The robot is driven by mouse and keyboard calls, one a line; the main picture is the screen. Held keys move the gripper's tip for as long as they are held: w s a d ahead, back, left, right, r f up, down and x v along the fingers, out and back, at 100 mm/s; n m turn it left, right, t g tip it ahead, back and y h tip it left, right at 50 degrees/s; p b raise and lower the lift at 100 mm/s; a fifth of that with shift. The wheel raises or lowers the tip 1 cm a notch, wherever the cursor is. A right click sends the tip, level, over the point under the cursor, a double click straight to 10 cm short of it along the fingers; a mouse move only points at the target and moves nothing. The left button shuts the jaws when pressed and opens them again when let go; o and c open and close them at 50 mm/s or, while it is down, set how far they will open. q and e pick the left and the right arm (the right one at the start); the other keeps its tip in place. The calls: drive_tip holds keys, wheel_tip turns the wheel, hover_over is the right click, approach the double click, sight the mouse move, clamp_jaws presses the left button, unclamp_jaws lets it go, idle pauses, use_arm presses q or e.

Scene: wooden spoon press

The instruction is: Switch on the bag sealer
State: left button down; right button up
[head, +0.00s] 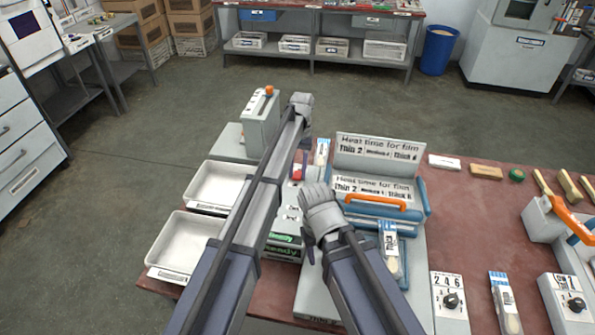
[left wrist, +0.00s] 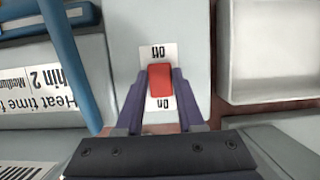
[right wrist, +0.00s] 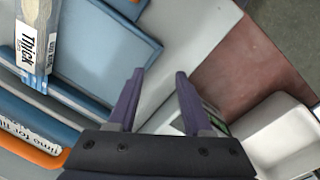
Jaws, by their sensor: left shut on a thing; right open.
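The bag sealer is a pale grey machine with a blue frame and an orange handle bar (head: 375,201). Its red switch (left wrist: 160,80), between an upside-down "Off" label and an "On" label, shows in the left wrist view. My left gripper (left wrist: 160,90) has its fingers closed around the switch's sides; I cannot tell which way the rocker sits. In the head view my left arm partly covers this area. My right gripper (right wrist: 160,78) is open and empty above the grey base (right wrist: 180,55) at the sealer's front.
Two white trays (head: 158,262) stand left of the sealer. A packet marked "Thick" (right wrist: 35,40) lies on the blue rest. Dial boxes (head: 452,300), wooden spoons (head: 570,187) and a second orange-handled device (head: 566,213) are on the right. Red table surface shows between them.

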use_arm(q)
drive_tip(key=c, duration=0.5)
unclamp_jaws()
use_arm(e)
drive_tip(key=shift+r, duration=0.1)
use_arm(q)
drive_tip(key=p+v, duration=0.7)
drive_tip(key=shift+w+r, duration=0.1)
drive_tip(key=shift+r, duration=0.3)
use_arm(e)
wheel_tip(320, 180, up, 7)
use_arm(q)
drive_tip(key=s+a+t, duration=0.1)
drive_tip(key=s+a, duration=0.1)
drive_tip(key=s, duration=0.9)
drive_tip(key=s+a+m+t, duration=0.1)
drive_tip(key=s+a, duration=0.1)
drive_tip(key=s, duration=0.8)
drive_tip(key=s+a+f+t, duration=0.1)
drive_tip(key=s+a, duration=0.1)
drive_tip(key=s, duration=0.9)
drive_tip(key=shift+s+a+m+t, duration=0.2)
drive_tip(key=shift+s+m+t, duration=0.1)
drive_tip(key=shift+s, duration=0.05)
use_arm(e)
drive_tip(key=shift+r, duration=0.1)
